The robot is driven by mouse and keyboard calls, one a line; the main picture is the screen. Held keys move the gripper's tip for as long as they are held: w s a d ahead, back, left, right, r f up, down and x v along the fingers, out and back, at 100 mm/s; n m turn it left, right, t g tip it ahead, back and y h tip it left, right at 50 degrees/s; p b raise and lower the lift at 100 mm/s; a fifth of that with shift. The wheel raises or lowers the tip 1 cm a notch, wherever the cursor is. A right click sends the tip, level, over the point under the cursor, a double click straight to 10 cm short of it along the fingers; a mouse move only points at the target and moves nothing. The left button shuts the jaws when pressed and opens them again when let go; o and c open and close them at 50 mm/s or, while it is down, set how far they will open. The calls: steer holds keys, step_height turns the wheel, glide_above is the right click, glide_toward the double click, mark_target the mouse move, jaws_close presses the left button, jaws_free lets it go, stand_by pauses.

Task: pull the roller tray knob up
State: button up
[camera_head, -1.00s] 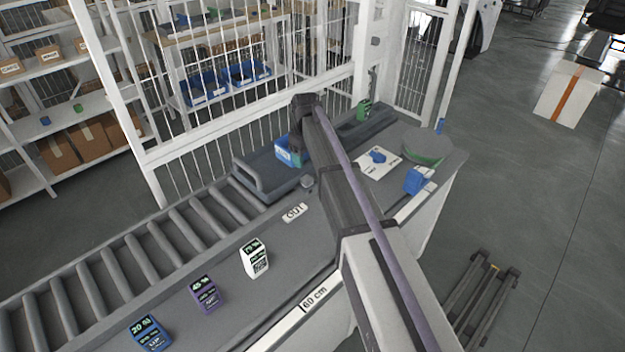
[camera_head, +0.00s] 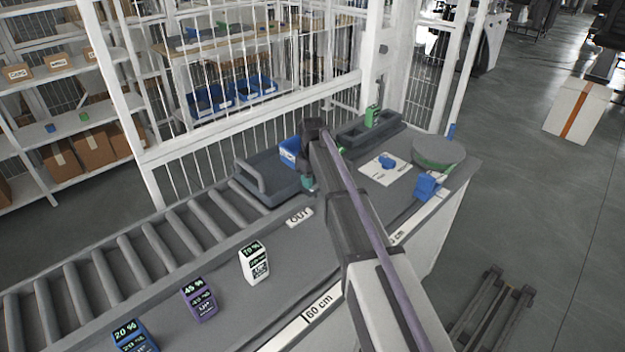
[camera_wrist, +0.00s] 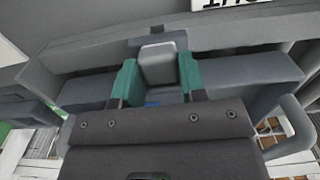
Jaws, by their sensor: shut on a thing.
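The roller tray (camera_head: 275,178) is a dark grey tray with a loop handle, at the far end of the roller conveyor in the head view. Its knob (camera_wrist: 158,62) is a grey rounded block, seen close up in the wrist view. My gripper (camera_wrist: 159,78) has a teal finger on each side of the knob and is shut on it. In the head view my gripper (camera_head: 307,183) is at the tray's near side, by the OUT label (camera_head: 299,216). There the wrist and fingers hide the knob. I cannot tell how far up the knob stands.
Blue, purple (camera_head: 199,299) and white (camera_head: 253,261) marked blocks stand along the counter's front. A blue bin (camera_head: 290,152) is behind my wrist. A green block (camera_head: 372,116), a round green-sided disc (camera_head: 438,152) and a blue block (camera_head: 427,185) are to the right. A white barred fence (camera_head: 230,150) stands behind.

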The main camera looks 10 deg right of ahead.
jaws_close()
step_height(320, 180, up, 3)
steer(key=p, duration=0.2)
steer(key=shift+f+p, duration=0.2)
steer(key=shift+p, duration=0.1)
steer(key=shift+f, duration=0.25)
steer(key=o, duration=0.6)
jaws_free()
steer(key=shift+r, duration=0.1)
step_height(320, 180, up, 11)
steer(key=p, duration=1)
